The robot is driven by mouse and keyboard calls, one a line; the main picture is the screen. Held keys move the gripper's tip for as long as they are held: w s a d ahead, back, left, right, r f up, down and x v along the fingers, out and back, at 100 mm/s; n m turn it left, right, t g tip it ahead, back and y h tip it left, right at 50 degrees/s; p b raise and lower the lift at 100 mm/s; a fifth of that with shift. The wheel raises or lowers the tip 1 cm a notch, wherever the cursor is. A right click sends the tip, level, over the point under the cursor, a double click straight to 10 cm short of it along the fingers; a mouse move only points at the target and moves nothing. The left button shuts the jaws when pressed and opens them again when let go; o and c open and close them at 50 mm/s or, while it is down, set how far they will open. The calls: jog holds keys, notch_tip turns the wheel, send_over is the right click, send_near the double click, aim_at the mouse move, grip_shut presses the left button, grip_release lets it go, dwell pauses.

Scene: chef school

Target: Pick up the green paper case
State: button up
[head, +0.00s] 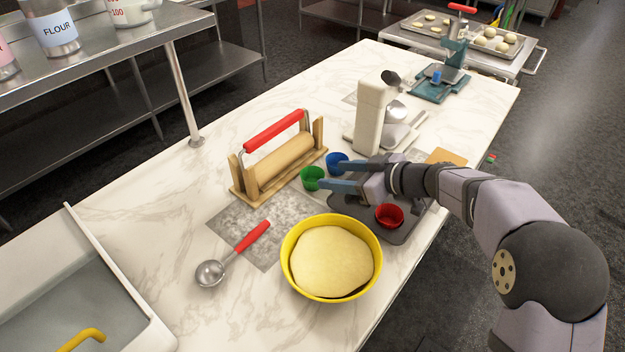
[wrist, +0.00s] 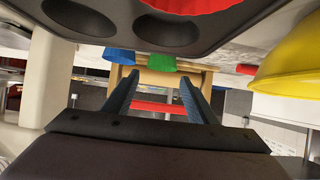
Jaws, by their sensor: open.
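The green paper case (head: 313,178) is a small cup on the counter, just left of the dark muffin tin and in front of the wooden rack. My gripper (head: 329,173) is open and empty, its two fingers pointing left toward the green case and the blue case (head: 336,161). In the wrist view the green case (wrist: 161,63) appears between and beyond the fingers of my gripper (wrist: 159,85), with the blue case (wrist: 119,56) to its left. I cannot tell whether a fingertip touches either case.
A red case (head: 389,216) sits in the muffin tin (head: 403,234) beneath my gripper. A yellow bowl of dough (head: 288,268) stands in front. A rolling pin (head: 281,158) rests in the rack behind. A scoop (head: 212,272) lies left; a pale upright appliance (head: 371,113) stands behind.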

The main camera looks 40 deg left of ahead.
aim_at(306, 174)
jog(key=shift+p+x, duration=1.9)
jog(key=shift+x, duration=0.8)
jog(key=shift+p+x, duration=0.3)
jog(key=shift+x, duration=0.6)
jog(key=shift+s, duration=0.1)
jog(key=c, duration=0.6)
